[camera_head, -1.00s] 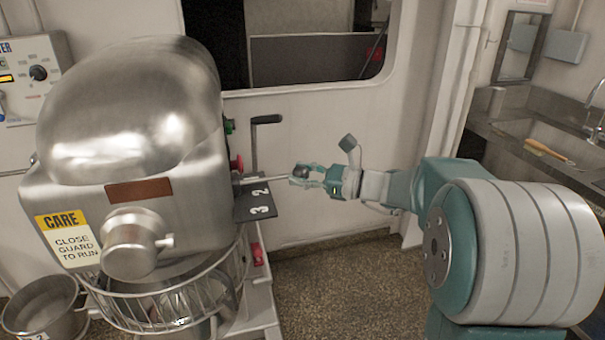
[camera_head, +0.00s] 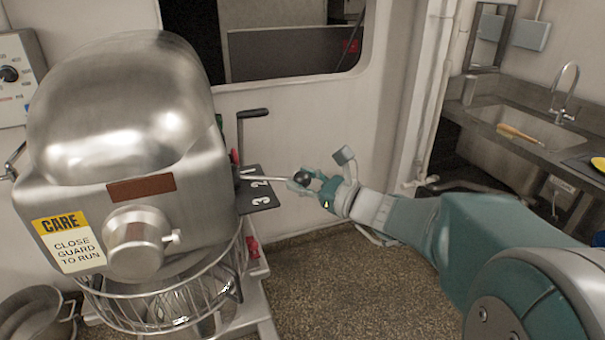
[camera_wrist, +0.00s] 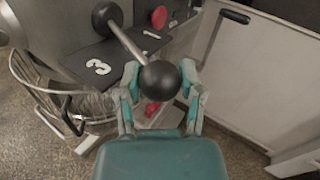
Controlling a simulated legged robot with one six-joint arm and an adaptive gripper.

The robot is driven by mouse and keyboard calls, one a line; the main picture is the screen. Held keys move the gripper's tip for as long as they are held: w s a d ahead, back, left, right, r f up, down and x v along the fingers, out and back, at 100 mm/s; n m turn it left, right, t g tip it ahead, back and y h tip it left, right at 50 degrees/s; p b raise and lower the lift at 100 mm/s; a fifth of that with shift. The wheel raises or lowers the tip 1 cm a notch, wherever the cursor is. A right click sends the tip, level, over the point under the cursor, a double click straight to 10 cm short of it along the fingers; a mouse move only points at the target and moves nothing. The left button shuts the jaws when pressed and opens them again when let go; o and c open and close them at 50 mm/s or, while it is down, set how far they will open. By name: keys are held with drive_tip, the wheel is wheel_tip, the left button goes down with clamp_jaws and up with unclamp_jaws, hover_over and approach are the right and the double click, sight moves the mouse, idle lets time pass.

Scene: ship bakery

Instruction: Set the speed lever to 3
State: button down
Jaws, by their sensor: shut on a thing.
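The speed lever is a thin metal rod with a black ball knob (camera_head: 304,179) on the right side of the steel mixer (camera_head: 120,120). It reaches out over a dark plate (camera_head: 268,205) with white numbers. The 3 (camera_head: 263,202) is nearest the front; the 2 (camera_head: 258,185) is behind it. In the head view the rod crosses close behind the 2; its exact notch is unclear. My gripper (camera_head: 308,183) is shut on the knob. In the wrist view the knob (camera_wrist: 159,81) sits between both fingers, and the rod passes between the 3 (camera_wrist: 98,66) and the 2 (camera_wrist: 151,34).
A black-handled crank (camera_head: 252,113) rises behind the plate. A red button (camera_wrist: 159,17) is on the mixer's side. The wire bowl guard (camera_head: 190,295) is below the mixer head. A sink (camera_head: 530,130) stands far right. Floor in front of my arm is open.

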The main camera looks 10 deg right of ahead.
drive_tip(key=shift+s+a+m+t+h, duration=0.15)
drive_tip(key=shift+s+m+t+h, duration=0.25)
drive_tip(key=shift+h, duration=0.1)
drive_tip(key=shift+c, duration=1.1)
unclamp_jaws()
drive_tip(key=shift+s, duration=0.1)
drive_tip(key=v, duration=1.2)
drive_tip(key=shift+a, duration=0.15)
